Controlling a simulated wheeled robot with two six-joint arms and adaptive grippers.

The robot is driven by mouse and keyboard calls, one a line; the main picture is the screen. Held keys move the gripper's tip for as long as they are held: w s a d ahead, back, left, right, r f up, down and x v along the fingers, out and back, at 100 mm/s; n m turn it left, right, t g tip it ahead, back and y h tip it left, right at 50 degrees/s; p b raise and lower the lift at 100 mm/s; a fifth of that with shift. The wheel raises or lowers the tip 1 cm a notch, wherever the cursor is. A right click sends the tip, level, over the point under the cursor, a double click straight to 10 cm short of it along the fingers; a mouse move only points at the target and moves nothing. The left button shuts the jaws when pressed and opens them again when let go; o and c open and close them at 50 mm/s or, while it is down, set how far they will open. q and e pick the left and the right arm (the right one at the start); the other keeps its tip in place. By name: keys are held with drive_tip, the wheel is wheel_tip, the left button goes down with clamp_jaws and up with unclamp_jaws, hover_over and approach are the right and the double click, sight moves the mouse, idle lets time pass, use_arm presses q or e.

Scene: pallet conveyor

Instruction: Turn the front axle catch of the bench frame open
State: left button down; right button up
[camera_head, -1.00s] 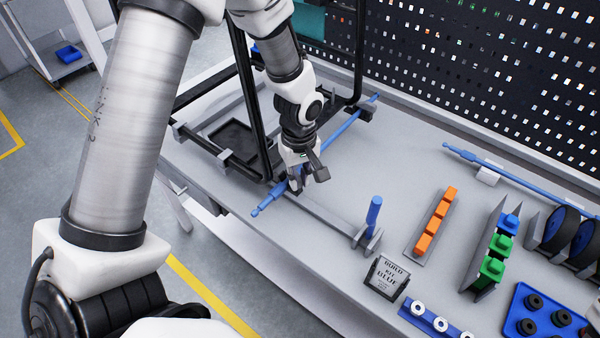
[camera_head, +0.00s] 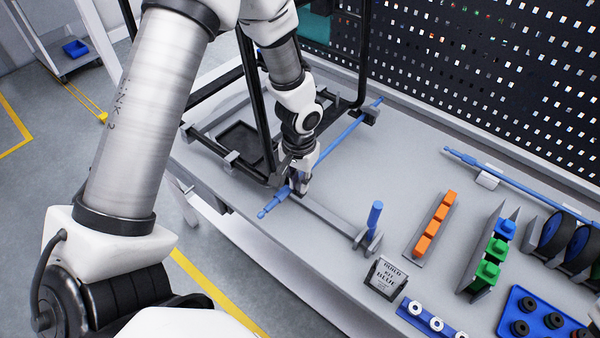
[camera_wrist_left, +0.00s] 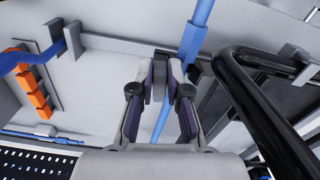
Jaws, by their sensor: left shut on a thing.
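The bench frame of black tubes (camera_head: 256,100) stands on the grey table, and one of its tubes shows in the wrist view (camera_wrist_left: 265,120). The blue front axle (camera_head: 342,138) runs through its front side; its near end sticks out past the frame foot. It also passes behind my fingers in the wrist view (camera_wrist_left: 197,32). My left gripper (camera_head: 298,187) is low over the axle's near end. Its fingers, seen close in the wrist view (camera_wrist_left: 160,78), are shut on a small grey piece, apparently the front axle catch (camera_wrist_left: 159,88). The fingers hide most of the catch. My right gripper is not seen.
A grey bracket with an upright blue pin (camera_head: 374,216) stands right of the gripper. Orange blocks (camera_head: 435,226), green and blue blocks (camera_head: 487,268) and a sign (camera_head: 386,278) lie farther right. A second blue rod (camera_head: 520,178) lies near the black perforated board.

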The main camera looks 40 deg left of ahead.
use_arm(q)
drive_tip(key=shift+s+f+m+p, duration=0.1)
drive_tip(key=shift+m+p, duration=0.2)
drive_tip(key=shift+m, duration=0.7)
drive_tip(key=c, duration=1.1)
unclamp_jaws()
drive_tip(key=shift+c, duration=0.2)
wheel_tip(320, 180, up, 12)
drive_tip(key=shift+w, duration=0.2)
